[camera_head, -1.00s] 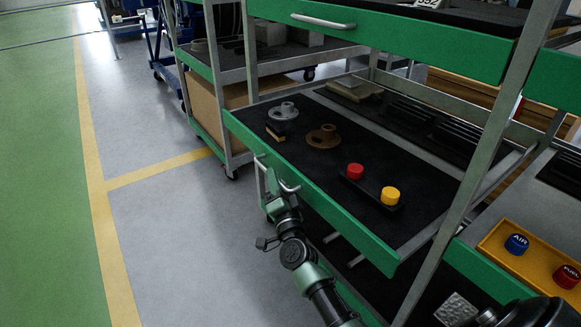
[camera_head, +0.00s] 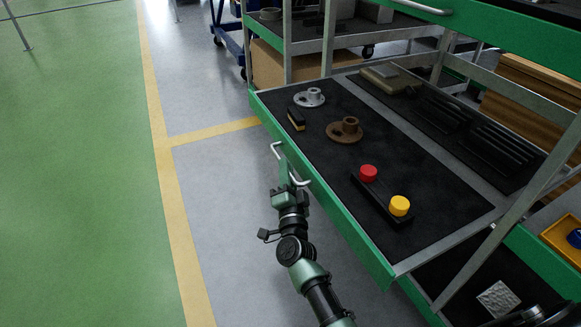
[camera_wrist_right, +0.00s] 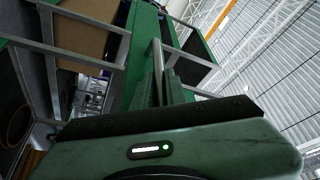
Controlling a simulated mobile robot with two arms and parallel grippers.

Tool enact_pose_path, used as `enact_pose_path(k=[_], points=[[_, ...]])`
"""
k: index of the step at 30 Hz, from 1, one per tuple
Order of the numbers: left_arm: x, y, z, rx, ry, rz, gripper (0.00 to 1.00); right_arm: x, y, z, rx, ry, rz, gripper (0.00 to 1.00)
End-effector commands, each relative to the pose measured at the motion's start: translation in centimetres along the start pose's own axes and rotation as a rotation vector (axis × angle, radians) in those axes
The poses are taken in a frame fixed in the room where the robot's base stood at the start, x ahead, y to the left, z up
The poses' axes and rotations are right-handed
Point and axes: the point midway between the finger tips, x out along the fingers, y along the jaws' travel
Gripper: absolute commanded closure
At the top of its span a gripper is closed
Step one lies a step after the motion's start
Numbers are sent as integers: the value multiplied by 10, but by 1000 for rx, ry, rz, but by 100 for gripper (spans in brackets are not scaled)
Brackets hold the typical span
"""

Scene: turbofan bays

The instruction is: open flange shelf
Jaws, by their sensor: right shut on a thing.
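The flange shelf is a pull-out shelf with a green front edge (camera_head: 345,238) and a black mat, standing out from its rack in the head view. On it are a silver flange (camera_head: 310,97) and a brown flange (camera_head: 346,130). A pale bar handle (camera_head: 276,150) is on the green front. My right gripper (camera_head: 289,178) is shut on this handle, outside the shelf's front. The right wrist view shows the handle (camera_wrist_right: 157,58) between the fingers, with the green front close behind. My left gripper is not in view.
The shelf also carries a small block (camera_head: 296,119) and a black bar with a red knob (camera_head: 369,173) and a yellow knob (camera_head: 400,205). A grey rack post (camera_head: 288,45) stands at the far end. Open grey floor (camera_head: 220,215) lies left of the shelf.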

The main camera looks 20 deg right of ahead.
Motion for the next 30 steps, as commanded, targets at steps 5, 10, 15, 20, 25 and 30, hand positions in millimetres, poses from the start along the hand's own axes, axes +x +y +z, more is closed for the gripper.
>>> enact_pose_path(k=[5, 10, 15, 20, 25, 30], points=[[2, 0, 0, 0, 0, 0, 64, -1, 1, 2, 1, 0, 3, 100], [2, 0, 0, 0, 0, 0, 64, -1, 1, 1, 1, 1, 3, 100], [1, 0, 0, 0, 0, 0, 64, -1, 1, 1, 1, 1, 2, 66], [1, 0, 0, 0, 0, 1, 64, -1, 0, 1, 1, 2, 1, 66], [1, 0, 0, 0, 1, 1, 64, -2, 0, 0, 0, 2, 1, 66], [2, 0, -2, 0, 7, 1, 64, -21, 0, 1, 0, 0, 3, 66]])
